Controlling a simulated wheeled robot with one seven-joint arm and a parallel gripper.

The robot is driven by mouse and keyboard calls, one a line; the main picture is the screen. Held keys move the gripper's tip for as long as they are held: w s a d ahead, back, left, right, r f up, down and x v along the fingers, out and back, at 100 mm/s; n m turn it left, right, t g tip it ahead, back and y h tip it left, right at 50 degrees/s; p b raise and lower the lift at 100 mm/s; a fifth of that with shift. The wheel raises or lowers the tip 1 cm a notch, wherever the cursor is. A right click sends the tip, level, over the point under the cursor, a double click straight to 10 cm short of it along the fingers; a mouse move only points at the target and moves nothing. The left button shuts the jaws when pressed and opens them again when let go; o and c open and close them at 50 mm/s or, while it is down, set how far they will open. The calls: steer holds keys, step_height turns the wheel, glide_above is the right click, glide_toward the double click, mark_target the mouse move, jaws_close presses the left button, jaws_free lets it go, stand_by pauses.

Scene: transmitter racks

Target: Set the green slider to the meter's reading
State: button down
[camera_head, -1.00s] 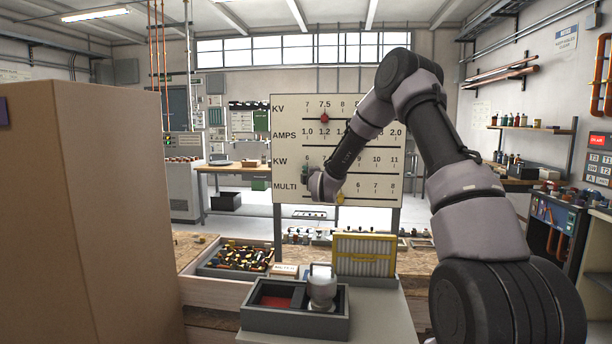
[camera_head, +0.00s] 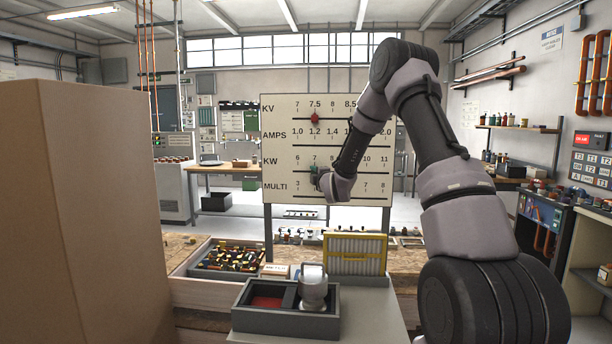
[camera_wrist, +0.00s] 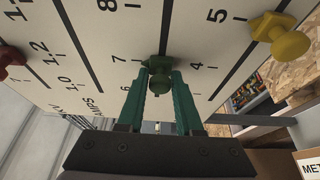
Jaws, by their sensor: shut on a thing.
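A white scale board (camera_head: 285,145) carries rows marked KV, AMPS, KW and MULTI. The green slider (camera_head: 314,170) is on the KW row, just under the 7. In the wrist view the green slider (camera_wrist: 158,65) is between the green fingers of my gripper (camera_wrist: 160,85), which is shut on it, near the 7 mark. The wrist view also shows a yellow slider (camera_wrist: 280,35) by the 5; my arm hides it in the head view. A red slider (camera_head: 315,118) is near 7.5 on the KV row. No meter dial is readable.
A brown box (camera_head: 90,210) blocks the left side. A card (camera_wrist: 311,167) partly reads "MET".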

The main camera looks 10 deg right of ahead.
steer(key=c, duration=0.6)
jaws_free()
steer(key=shift+c, duration=0.2)
steer(key=s, duration=1)
steer(key=shift+s+d, duration=0.4)
